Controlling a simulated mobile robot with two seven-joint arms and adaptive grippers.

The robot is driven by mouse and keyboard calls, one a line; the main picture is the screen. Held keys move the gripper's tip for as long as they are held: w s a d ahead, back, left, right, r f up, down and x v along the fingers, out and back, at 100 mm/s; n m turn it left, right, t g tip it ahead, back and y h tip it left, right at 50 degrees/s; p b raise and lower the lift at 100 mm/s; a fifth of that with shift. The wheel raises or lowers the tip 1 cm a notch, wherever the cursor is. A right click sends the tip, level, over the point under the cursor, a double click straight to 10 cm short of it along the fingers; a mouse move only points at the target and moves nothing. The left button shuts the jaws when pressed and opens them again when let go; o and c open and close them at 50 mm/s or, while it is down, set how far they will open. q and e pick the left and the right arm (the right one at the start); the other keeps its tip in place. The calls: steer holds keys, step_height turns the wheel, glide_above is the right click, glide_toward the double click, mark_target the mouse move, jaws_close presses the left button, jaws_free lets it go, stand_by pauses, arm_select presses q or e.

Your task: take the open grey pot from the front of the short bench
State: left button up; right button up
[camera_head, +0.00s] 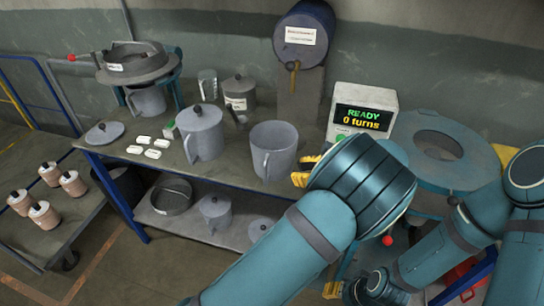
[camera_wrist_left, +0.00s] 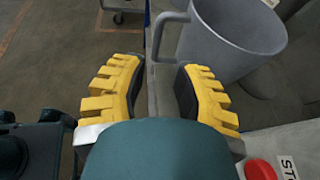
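My left gripper (camera_head: 306,168) is just right of the pot in the head view, partly hidden by my own wrist. In the left wrist view my left gripper (camera_wrist_left: 158,72) is open and empty, its yellow fingers apart, with the pot beyond the right finger. My right gripper (camera_head: 338,289) is low at bottom centre, mostly hidden.
A lidded grey pot (camera_head: 201,135) stands left of the open pot, and a lidded can (camera_head: 240,92) is behind. A display box (camera_head: 361,116) reads READY, 0 turns. A teal round machine (camera_head: 438,150) is at right. A red button (camera_wrist_left: 260,170) is near the left gripper.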

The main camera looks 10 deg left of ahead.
mark_target(272, 156)
arm_select(q)
steer(key=shift+b+x, duration=0.75)
steer(key=shift+x, duration=5)
steer(key=shift+o, duration=0.4)
steer(key=shift+s+a+r, duration=0.1)
steer(key=shift+s+r, duration=0.05)
steer(key=shift+s, duration=0.05)
jaws_close()
